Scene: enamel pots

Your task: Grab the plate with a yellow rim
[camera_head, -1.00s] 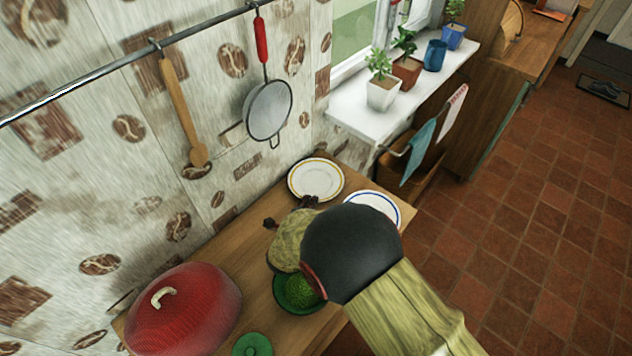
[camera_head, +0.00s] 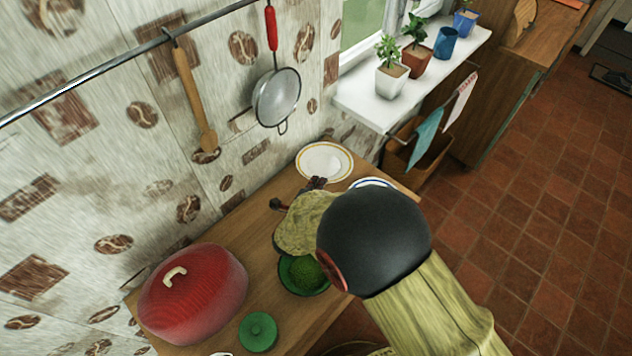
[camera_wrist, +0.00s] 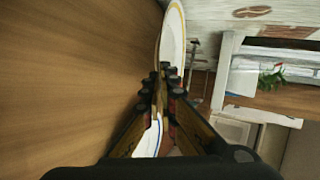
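The plate with a yellow rim (camera_head: 325,161) is white and lies on the wooden counter by the tiled wall, beyond my gripper. It shows at a steep angle in the wrist view (camera_wrist: 174,38). My gripper (camera_head: 318,183) is at its near edge; in the wrist view the fingertips (camera_wrist: 165,78) are close together in front of the plate's lower end. I cannot tell whether they touch or pinch the rim. A blue-rimmed white plate (camera_head: 371,182) is just right of my gripper, mostly hidden by my arm; part of it shows beside the fingers in the wrist view (camera_wrist: 149,138).
A red lidded pot (camera_head: 195,293), a small green lid (camera_head: 258,332) and a green bowl (camera_head: 303,275) stand on the counter (camera_head: 232,240). A strainer (camera_head: 277,97) and a wooden spoon (camera_head: 192,90) hang above. A windowsill with plants (camera_head: 392,68) is right of the plates.

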